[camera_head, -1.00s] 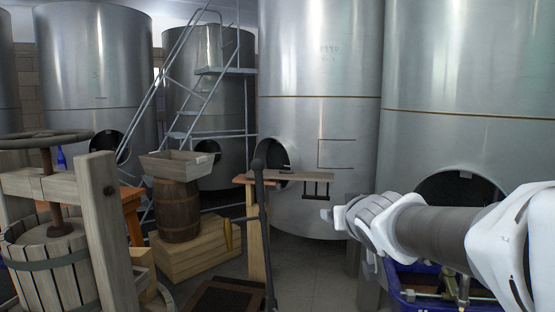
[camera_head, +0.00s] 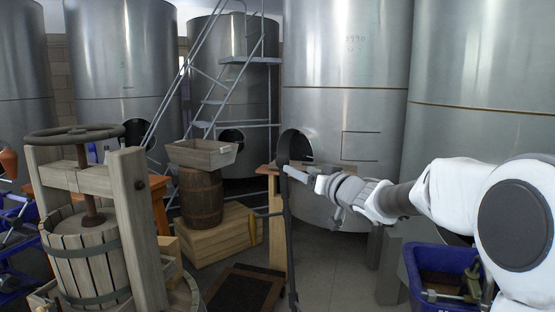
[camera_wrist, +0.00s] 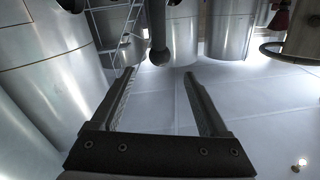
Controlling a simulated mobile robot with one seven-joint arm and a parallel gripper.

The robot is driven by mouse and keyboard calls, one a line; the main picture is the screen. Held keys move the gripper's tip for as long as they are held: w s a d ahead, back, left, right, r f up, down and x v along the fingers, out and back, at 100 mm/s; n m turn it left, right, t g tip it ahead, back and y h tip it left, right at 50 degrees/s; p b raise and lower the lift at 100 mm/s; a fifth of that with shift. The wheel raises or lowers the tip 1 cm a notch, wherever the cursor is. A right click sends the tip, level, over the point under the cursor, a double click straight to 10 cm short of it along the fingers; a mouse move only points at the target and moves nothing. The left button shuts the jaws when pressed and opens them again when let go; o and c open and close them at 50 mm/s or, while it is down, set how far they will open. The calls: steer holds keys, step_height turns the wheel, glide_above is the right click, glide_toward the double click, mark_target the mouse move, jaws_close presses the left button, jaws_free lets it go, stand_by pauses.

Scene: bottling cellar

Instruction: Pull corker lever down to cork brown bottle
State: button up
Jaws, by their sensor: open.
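The dark corker lever (camera_head: 286,235) stands nearly upright in the middle of the head view. In the wrist view the lever (camera_wrist: 157,25) comes down from the top edge and ends in a round knob (camera_wrist: 159,55). My gripper (camera_head: 291,172) is at the lever's upper part in the head view. In the wrist view my gripper (camera_wrist: 160,75) is open, and the knob shows between and just beyond its fingertips. I cannot make out any contact. The brown bottle cannot be made out clearly.
A wooden basket press (camera_head: 85,255) stands at the left. A wooden barrel (camera_head: 201,198) with a tray (camera_head: 202,152) on top stands behind the lever. A blue crate (camera_head: 440,270) is at the lower right. Large steel tanks (camera_head: 345,60) line the back.

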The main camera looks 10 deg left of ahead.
steer(key=p+x, duration=0.2)
steer(key=x, duration=1.1)
steer(key=shift+w+a, duration=0.15)
steer(key=shift+w, duration=0.15)
jaws_close()
stand_by(0.9)
